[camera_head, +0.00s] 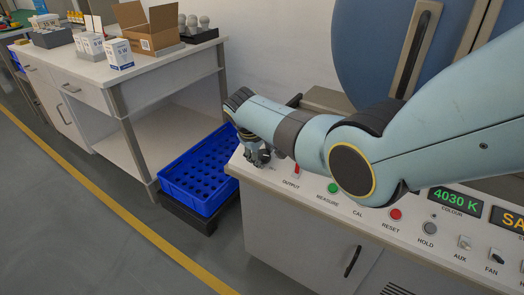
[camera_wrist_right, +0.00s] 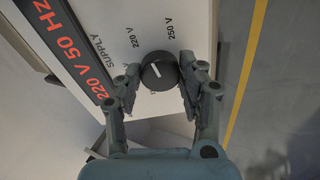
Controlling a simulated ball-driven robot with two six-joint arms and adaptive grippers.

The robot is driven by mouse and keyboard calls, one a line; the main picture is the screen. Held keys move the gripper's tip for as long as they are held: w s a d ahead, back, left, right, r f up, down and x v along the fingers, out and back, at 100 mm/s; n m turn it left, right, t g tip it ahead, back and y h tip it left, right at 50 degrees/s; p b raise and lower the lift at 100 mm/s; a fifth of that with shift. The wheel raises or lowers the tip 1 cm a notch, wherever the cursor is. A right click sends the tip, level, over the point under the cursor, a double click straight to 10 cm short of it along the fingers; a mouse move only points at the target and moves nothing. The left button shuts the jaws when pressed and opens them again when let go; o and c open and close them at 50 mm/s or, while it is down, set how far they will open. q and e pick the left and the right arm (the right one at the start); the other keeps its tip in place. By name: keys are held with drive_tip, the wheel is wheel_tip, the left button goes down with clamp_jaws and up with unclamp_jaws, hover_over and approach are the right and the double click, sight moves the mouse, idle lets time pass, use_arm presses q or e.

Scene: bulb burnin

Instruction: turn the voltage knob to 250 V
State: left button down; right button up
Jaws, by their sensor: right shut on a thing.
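The voltage knob (camera_wrist_right: 163,82) is black and round with a white pointer line, seen in the right wrist view. The pointer tilts to the upper left, toward the 220 V mark (camera_wrist_right: 133,38). The 250 V mark (camera_wrist_right: 169,27) is printed on the panel just above the knob. My right gripper (camera_wrist_right: 160,72) has one finger on each side of the knob and is shut on it. In the head view my right gripper (camera_head: 257,156) is at the panel's left end, and the knob is hidden there. My left gripper is out of view.
A red display (camera_wrist_right: 80,50) reads 220 V 50 Hz beside the knob. The console panel (camera_head: 316,188) carries the OUTPUT switch (camera_head: 297,169), a green MEASURE button (camera_head: 333,188) and a red RESET button (camera_head: 395,214). A blue crate (camera_head: 205,205) stands on the left.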

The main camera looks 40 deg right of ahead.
drive_tip(key=m, duration=0.4)
drive_tip(key=shift+m, duration=0.3)
drive_tip(key=shift+s+m, duration=0.1)
drive_tip(key=shift+m, duration=1.8)
drive_tip(key=o, duration=1.2)
drive_tip(key=v, duration=1.2)
drive_tip(key=shift+s+a+f, duration=0.1)
drive_tip(key=shift+a, duration=0.15)
